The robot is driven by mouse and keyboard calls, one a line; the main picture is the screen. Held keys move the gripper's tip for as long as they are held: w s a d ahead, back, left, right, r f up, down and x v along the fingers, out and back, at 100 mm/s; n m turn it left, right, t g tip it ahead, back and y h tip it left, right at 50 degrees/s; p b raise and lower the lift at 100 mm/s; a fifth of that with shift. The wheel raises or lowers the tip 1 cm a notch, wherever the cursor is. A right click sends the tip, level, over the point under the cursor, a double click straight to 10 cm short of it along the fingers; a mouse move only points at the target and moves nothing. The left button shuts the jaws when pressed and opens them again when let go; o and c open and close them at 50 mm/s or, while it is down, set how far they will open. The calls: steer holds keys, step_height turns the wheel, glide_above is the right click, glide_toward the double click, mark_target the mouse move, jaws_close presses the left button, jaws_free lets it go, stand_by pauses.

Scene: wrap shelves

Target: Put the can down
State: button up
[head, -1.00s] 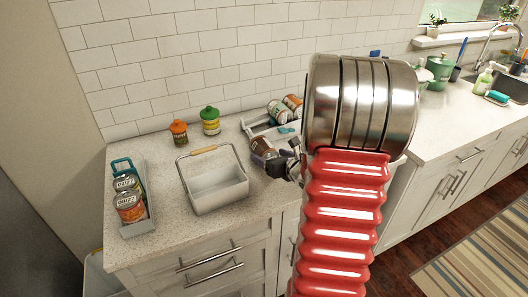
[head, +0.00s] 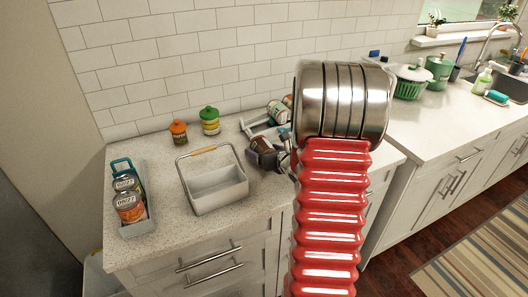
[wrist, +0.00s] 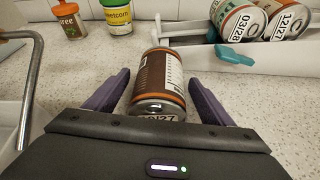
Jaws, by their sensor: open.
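A can with a brown label and orange rims (wrist: 160,78) sits between the fingers of my gripper (wrist: 160,84) in the wrist view. Its near end, with a printed date, faces the camera. The purple fingers are open, one on each side, with a visible gap at least on the right. In the head view the brown can (head: 259,143) is at the worktop's middle, partly covered by my gripper (head: 270,159). It looks tilted or lying; whether it fully rests on the worktop I cannot tell.
A grey tray with cans (wrist: 205,54) is just behind. A white handled basket (head: 217,190) stands left, and a grey holder with cans (head: 137,228) stands farther left. An orange-lidded jar (head: 179,133) and a green-lidded jar (head: 209,121) stand by the wall.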

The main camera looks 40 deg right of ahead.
mark_target(264, 143)
steer(key=shift+c, duration=0.2)
steer(key=c, duration=1.5)
steer(key=shift+o, duration=0.2)
steer(key=shift+r, duration=5.05)
